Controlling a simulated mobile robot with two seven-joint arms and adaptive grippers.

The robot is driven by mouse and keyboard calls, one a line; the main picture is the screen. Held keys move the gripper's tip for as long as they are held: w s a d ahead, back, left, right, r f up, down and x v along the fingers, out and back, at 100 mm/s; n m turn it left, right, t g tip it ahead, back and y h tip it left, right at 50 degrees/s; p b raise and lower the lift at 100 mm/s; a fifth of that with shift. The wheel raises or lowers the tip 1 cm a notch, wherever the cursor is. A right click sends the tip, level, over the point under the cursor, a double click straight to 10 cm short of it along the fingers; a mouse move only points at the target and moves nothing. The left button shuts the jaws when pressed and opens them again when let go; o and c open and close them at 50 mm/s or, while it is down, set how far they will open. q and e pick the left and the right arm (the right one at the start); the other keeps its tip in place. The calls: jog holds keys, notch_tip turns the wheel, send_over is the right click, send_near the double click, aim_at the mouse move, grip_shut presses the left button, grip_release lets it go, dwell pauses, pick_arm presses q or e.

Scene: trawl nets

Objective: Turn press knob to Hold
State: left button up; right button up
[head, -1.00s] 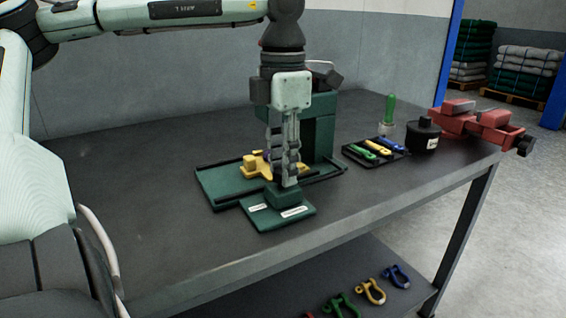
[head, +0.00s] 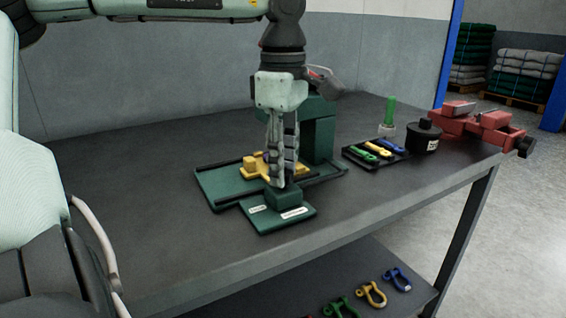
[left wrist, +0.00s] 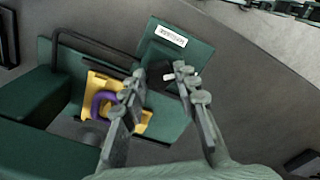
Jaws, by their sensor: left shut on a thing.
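The green press (head: 319,130) stands on the dark workbench, its base plate reaching toward me. A small green control box with a front plate (head: 283,224) carries two white labels, too small to read. My left gripper (head: 280,184) points straight down onto this box. In the left wrist view its fingers (left wrist: 160,74) are on either side of the dark press knob, which has a white mark (left wrist: 168,77). The gripper is shut on the knob, whose body is mostly hidden by the fingers. A yellow fixture (head: 262,166) with a purple shackle (left wrist: 104,102) lies on the base plate.
Right of the press are a black tray (head: 376,153) of coloured tools, a green-handled tool (head: 390,112), a black canister (head: 425,137) and a red vise (head: 478,124). Coloured shackles (head: 371,293) lie on the lower shelf. The bench's left side is clear.

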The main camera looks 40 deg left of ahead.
aim_at(284, 172)
pick_arm(q)
jog(key=m, duration=0.3)
jog(key=shift+m, duration=2)
pick_arm(e)
jog(key=shift+s+d+f, duration=0.2)
jog(key=shift+s+f, duration=0.05)
jog(key=shift+f, duration=0.25)
jog(key=shift+s+d+f, duration=0.15)
jog(key=shift+s+f, duration=0.05)
jog(key=shift+f, duration=0.3)
pick_arm(q)
jog(key=shift+m, duration=0.3)
pick_arm(e)
jog(key=shift+s+f, duration=0.1)
jog(key=shift+s, duration=0.2)
jog(key=shift+s+a, duration=0.1)
pick_arm(q)
jog(key=o, duration=1.2)
jog(key=shift+c, duration=0.2)
pick_arm(e)
jog(key=shift+a+f, duration=0.1)
jog(key=shift+a, duration=0.1)
pick_arm(q)
jog(key=shift+r, duration=0.2)
notch_tip(284, 172, up, 12)
jog(key=shift+f, duration=0.15)
pick_arm(e)
jog(key=shift+d, duration=0.15)
